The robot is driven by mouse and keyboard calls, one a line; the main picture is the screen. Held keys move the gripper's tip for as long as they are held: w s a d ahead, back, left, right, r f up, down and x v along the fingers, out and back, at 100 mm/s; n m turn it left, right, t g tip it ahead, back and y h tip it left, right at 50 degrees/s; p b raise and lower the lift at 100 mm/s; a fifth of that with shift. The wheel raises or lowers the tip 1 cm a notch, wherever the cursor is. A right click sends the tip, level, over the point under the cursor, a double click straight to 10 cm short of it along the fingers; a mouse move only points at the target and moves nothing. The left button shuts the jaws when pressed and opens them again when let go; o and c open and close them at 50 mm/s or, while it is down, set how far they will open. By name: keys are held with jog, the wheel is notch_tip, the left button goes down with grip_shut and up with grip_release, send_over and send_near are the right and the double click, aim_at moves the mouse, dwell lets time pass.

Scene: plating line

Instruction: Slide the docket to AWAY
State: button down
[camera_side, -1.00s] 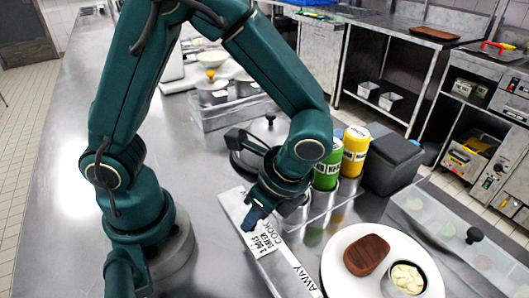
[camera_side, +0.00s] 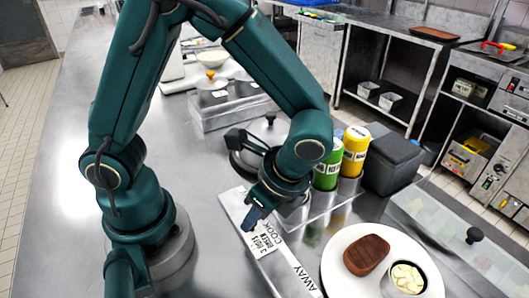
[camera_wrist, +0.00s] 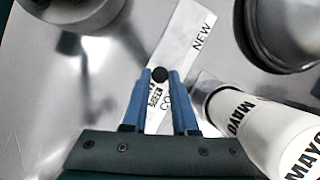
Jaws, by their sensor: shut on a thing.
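The docket (camera_side: 263,240) is a small white slip with black print, lying on a long white strip (camera_side: 295,268). The strip carries the words COOK, cut off by the docket, and AWAY. The docket is at the COOK part, and AWAY lies farther toward the bottom of the side view. My gripper (camera_side: 252,219) points down at the docket's upper left edge. In the wrist view its blue fingers (camera_wrist: 159,82) are shut on a round black knob (camera_wrist: 159,74) at the docket. The docket (camera_wrist: 155,97) shows partly between the fingers, and NEW is beyond them on the strip (camera_wrist: 190,45).
A white plate (camera_side: 336,276) with a brown piece of food (camera_side: 366,255) and a small bowl (camera_side: 406,278) stands right of the strip. Green (camera_side: 327,172) and yellow (camera_side: 355,152) bottles stand behind it. The strip's AWAY end looks clear.

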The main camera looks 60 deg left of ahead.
dwell(0.3)
jog(key=d, duration=1.1)
jog(key=c, duration=1)
grip_release()
jog(key=o, duration=0.3)
jog(key=shift+a, duration=0.1)
jog(key=shift+v, duration=2.6)
